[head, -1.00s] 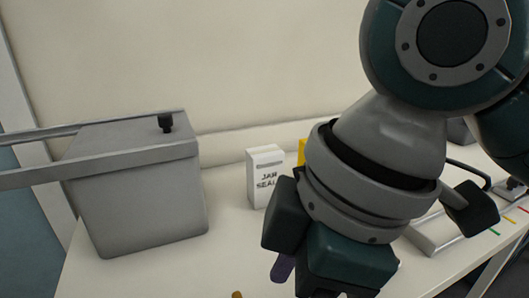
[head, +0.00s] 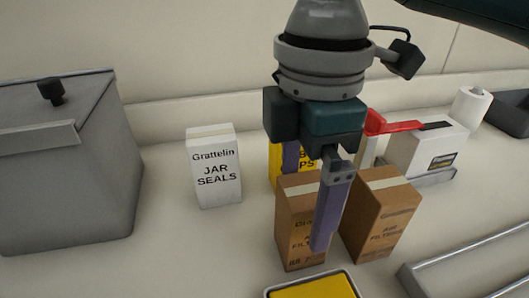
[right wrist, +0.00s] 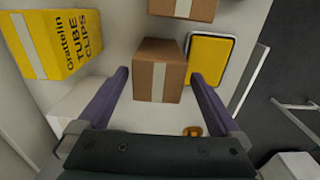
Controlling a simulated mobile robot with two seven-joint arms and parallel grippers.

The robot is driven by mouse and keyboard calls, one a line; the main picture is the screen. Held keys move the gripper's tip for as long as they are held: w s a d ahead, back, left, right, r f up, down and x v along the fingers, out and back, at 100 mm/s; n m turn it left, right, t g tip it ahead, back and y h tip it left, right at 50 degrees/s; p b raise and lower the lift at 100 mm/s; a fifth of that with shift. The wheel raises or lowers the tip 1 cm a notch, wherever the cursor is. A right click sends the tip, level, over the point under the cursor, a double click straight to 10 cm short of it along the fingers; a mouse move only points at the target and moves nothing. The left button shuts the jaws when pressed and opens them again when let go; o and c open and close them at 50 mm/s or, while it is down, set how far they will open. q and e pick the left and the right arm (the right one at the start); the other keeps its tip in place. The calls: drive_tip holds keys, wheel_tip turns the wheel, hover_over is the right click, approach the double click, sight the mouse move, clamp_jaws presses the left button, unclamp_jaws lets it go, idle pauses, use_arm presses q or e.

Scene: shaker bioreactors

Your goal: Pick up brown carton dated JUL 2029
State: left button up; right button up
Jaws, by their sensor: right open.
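Two brown cartons with pale tape and "Air Filters" print stand side by side in the head view: a left one (head: 299,238) and a right one (head: 384,222). Their date print is too small or covered to read. My right gripper (head: 308,205) is open and points down at the left carton. One purple finger is in front of that carton, covering part of its face; the other is behind it. In the right wrist view the left carton (right wrist: 157,74) shows between the open fingertips (right wrist: 159,73), and the other carton (right wrist: 185,8) is at the top edge. My left gripper is out of view.
A yellow tube clips box (right wrist: 62,42) stands behind the left carton. A yellow-filled tray (head: 312,286) lies in front. A white jar seals box (head: 213,170) and a grey lidded bin (head: 65,170) stand left. A white device (head: 428,148) and metal rails (head: 455,265) are right.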

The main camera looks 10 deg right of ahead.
drive_tip(key=f, duration=0.4)
drive_tip(key=shift+w+d, duration=0.1)
drive_tip(key=shift+d, duration=0.1)
drive_tip(key=c, duration=1.5)
